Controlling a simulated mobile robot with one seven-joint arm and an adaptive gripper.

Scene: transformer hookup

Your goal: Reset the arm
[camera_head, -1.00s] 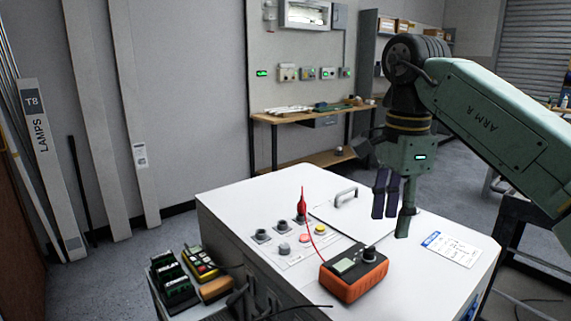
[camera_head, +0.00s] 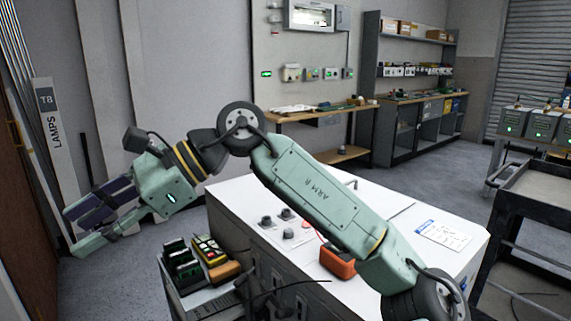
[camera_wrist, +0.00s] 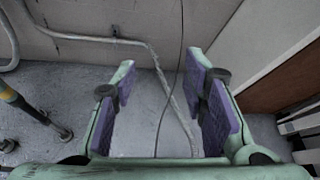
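My arm is stretched to the left across the head view, with my gripper (camera_head: 78,230) out past the cabinet's left side, pointing left and down. In the wrist view my gripper (camera_wrist: 161,68) shows two purple-padded fingers spread wide apart with nothing between them; floor and wall lie beyond. The white cabinet (camera_head: 240,205) stands below my arm. An orange meter (camera_head: 338,264) sits on its top, partly hidden by my arm. Dark round terminals (camera_head: 287,214) show on the top near the left. The red probe is mostly hidden behind my arm.
A small cart (camera_head: 215,300) with green and yellow devices (camera_head: 208,248) stands left of the cabinet, below my wrist. A leaning lamp box (camera_head: 52,130) and a brown door (camera_head: 12,190) are near my gripper. A dark cart (camera_head: 545,190) stands at right.

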